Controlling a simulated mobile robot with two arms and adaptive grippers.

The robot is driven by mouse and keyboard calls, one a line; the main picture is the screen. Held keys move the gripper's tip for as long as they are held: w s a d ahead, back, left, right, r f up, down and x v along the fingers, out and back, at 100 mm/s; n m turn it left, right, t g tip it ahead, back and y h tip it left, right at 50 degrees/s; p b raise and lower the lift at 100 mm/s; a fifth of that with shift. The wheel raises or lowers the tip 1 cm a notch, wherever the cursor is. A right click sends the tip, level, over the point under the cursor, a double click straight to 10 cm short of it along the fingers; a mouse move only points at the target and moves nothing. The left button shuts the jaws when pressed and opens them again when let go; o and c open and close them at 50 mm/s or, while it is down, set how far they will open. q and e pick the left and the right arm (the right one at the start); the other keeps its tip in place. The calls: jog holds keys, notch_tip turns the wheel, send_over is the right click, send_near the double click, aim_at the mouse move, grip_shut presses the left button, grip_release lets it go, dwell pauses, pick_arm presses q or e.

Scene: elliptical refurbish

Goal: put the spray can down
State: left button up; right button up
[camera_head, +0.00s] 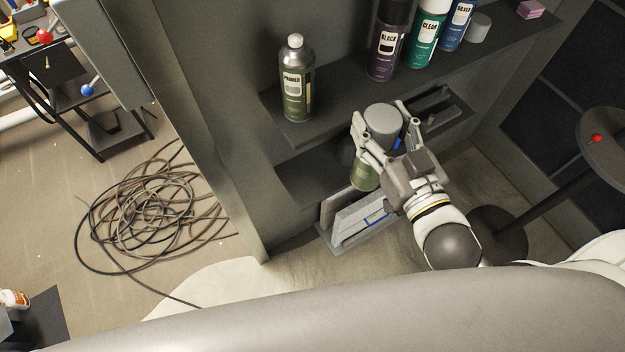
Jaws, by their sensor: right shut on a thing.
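My right gripper (382,142) is in front of the dark shelf unit. It is shut on a spray can (383,121) with a grey cap and a green lower body. The can is roughly upright, and its middle is hidden behind my fingers. Whether its base touches anything I cannot tell. On the upper shelf (345,108) stand a green PRIMER can (297,85) on the left, and a BLACK can (389,40), a CLEAR can (427,32) and a SILVER can (457,22) on the right. My left gripper is not in view.
The upper shelf is bare between the PRIMER and BLACK cans. A grey cap (478,27) and a pink block (530,9) are at its right. A lower tray (358,222) holds flat items. Coiled cables (155,205) lie on the floor. A round-topped stand (606,135) is at right.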

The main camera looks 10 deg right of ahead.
aim_at(358, 188)
jog(key=f+b, duration=0.5)
jog(key=s+a+f+b, duration=0.1)
jog(key=f+b, duration=0.3)
jog(key=f, duration=0.2)
jog(key=s+a+f+b, duration=0.1)
jog(key=f+b, duration=0.4)
jog(key=f, duration=0.1)
jog(key=shift+s+a+f+b, duration=0.1)
jog(key=shift+a+b, duration=0.05)
jog(key=shift+b, duration=0.2)
jog(key=w+a, duration=0.3)
jog(key=w, duration=0.6)
jog(key=w+a, duration=0.4)
jog(key=w, duration=0.5)
notch_tip(358, 188, down, 7)
jog(key=shift+w+d, duration=0.15)
jog(key=shift+w, duration=0.1)
